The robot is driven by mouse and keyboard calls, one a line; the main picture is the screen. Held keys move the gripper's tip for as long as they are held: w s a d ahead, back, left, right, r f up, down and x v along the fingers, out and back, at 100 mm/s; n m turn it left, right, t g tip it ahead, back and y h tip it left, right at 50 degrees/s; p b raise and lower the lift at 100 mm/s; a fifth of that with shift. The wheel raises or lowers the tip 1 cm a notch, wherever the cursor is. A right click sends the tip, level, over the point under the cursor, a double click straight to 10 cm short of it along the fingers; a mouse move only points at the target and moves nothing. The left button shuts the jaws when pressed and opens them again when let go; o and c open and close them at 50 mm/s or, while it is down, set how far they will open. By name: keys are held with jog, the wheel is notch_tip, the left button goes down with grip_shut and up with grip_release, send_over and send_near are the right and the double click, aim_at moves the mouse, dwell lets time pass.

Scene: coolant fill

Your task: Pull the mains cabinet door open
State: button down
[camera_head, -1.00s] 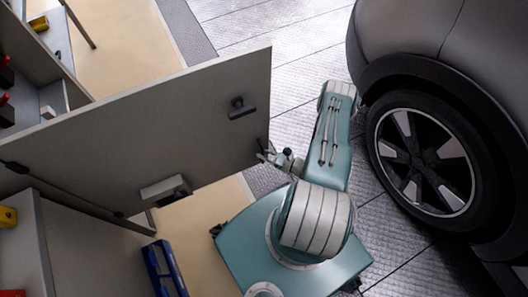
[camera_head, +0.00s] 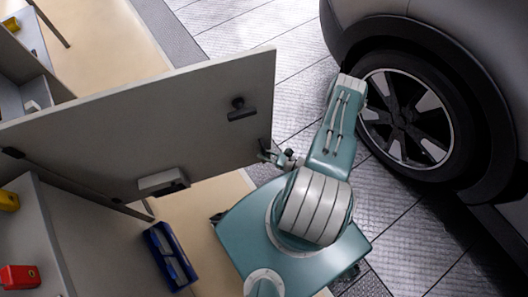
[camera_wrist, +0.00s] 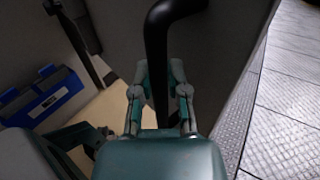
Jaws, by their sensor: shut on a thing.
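The mains cabinet door (camera_head: 190,125) is a grey panel standing swung out from the cabinet in the head view. It carries a small black fitting (camera_head: 241,109) and a grey box with a dark front (camera_head: 163,183) on the face I see. In the wrist view a black bar handle (camera_wrist: 157,50) runs down from the door between my fingers. My gripper (camera_wrist: 160,88) is shut on this handle; the head view shows it at the door's right edge (camera_head: 272,150), where the handle itself is mostly hidden.
A car with a large wheel (camera_head: 405,115) stands close to my arm on the right. A blue bin (camera_head: 169,256) sits on the beige floor below the door. A red box (camera_head: 20,277) and a yellow item (camera_head: 8,201) are at the lower left. Metal floor (camera_head: 265,35) is open at the top.

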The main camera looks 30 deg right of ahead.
jog(key=c, duration=0.6)
grip_release()
jog(key=shift+c, duration=0.2)
jog(key=v, duration=1.2)
